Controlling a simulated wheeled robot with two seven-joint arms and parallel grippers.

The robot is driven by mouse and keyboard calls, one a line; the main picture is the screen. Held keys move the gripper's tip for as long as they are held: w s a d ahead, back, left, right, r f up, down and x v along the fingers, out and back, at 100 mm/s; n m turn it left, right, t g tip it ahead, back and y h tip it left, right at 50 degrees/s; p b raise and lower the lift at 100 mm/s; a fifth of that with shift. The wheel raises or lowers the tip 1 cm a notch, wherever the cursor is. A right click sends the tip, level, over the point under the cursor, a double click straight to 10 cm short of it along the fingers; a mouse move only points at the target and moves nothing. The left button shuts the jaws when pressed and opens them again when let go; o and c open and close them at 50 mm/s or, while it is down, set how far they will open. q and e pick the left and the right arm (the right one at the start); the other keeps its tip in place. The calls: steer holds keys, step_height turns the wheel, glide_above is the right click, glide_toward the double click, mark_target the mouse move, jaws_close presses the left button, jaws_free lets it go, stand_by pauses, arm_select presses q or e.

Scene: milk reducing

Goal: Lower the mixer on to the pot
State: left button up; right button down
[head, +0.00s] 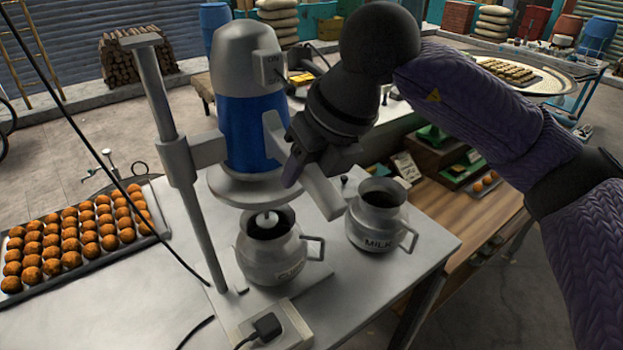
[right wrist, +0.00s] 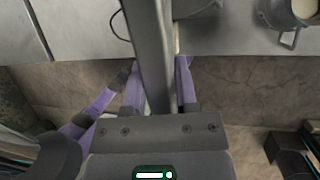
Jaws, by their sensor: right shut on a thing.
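The mixer (head: 250,110), with a silver top and blue band, is mounted on an upright metal stand (head: 172,140). Its wide lower flange hangs just above the mouth of the metal pot (head: 270,264). A pale round mixer tip (head: 264,220) shows in the pot's mouth; how deep it reaches is hidden. My right gripper (head: 299,164) is shut on the grey mixer handle (head: 325,195), right of the motor. In the right wrist view, the fingers (right wrist: 158,90) sit on both sides of the grey bar (right wrist: 151,45). My left gripper is not in view.
A metal milk pot (head: 377,222) stands right of the first pot, near the table's right edge. A socket box with a black plug (head: 266,328) is in front. A tray of round orange-brown balls (head: 75,240) lies left. Bare tabletop (head: 110,305) is at front left.

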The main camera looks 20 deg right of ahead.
step_height(320, 180, down, 11)
steer(key=b, duration=0.8)
steer(key=shift+r+b, duration=0.2)
steer(key=shift+b, duration=0.1)
steer(key=shift+s, duration=0.1)
steer(key=shift+c, duration=2)
jaws_free()
steer(key=shift+r, duration=0.1)
steer(key=v, duration=1)
